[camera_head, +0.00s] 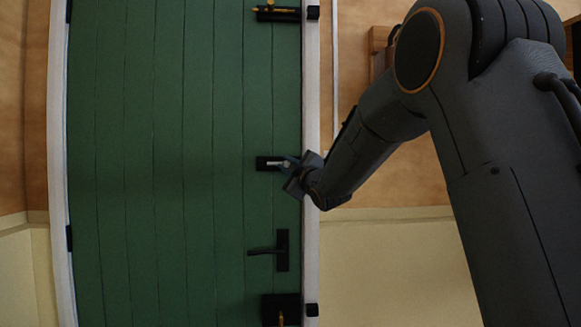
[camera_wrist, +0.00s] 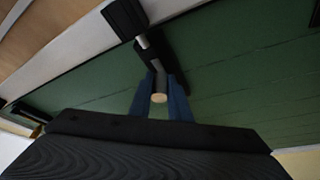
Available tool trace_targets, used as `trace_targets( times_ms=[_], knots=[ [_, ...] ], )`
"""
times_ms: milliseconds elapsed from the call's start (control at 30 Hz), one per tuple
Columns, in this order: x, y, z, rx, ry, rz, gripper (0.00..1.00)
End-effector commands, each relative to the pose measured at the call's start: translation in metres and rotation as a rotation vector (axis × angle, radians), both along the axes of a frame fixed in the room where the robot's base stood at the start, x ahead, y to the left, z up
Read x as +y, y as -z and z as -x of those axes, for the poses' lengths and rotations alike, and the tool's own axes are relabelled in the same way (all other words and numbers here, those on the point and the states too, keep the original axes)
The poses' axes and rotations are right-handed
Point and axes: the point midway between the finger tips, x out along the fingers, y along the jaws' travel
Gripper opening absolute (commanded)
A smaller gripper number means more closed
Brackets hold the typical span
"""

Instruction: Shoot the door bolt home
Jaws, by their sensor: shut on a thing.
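The green plank door (camera_head: 170,120) is shut in its pale frame. The middle bolt has a black plate (camera_head: 263,163) near the door's right edge; the plate also shows in the wrist view (camera_wrist: 157,52). My gripper (camera_head: 284,164) is at this bolt. In the wrist view its two blue fingers (camera_wrist: 159,97) are shut on the bolt's knob (camera_wrist: 159,98), which has a pale round end. A silver rod (camera_wrist: 143,42) spans from the plate to a black keeper (camera_wrist: 125,18) on the frame. I cannot tell how far it enters the keeper.
A black lever handle (camera_head: 281,250) sits below the bolt. Other black fittings with brass parts are at the door's top (camera_head: 277,14) and bottom (camera_head: 280,308). The pale frame (camera_head: 312,90) runs close beside my gripper. A wooden object (camera_head: 379,40) is behind my arm.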

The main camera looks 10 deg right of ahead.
Motion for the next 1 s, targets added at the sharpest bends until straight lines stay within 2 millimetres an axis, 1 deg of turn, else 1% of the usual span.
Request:
trace_targets(
  times_ms=[33,67,100,167,200,467,567,667,900,1000],
  knots=[
    [-0.004,-0.005,-0.001,-0.008,0.005,-0.004,0.00],
    [-0.004,-0.005,-0.001,-0.008,0.006,-0.005,0.00],
    [-0.004,-0.005,-0.001,-0.008,0.006,-0.005,0.22],
    [-0.004,-0.005,-0.001,-0.008,0.006,-0.005,0.32],
    [-0.004,-0.004,-0.001,-0.007,0.006,-0.005,0.36],
    [-0.002,-0.002,0.000,-0.003,0.003,-0.003,0.36],
    [-0.004,-0.001,0.005,-0.003,0.003,-0.002,0.36],
    [-0.008,0.002,0.016,-0.003,0.004,-0.002,0.36],
    [-0.020,0.010,0.052,-0.004,0.005,-0.003,0.36],
    [-0.023,0.012,0.063,-0.004,0.005,-0.003,0.36]
  ],
)
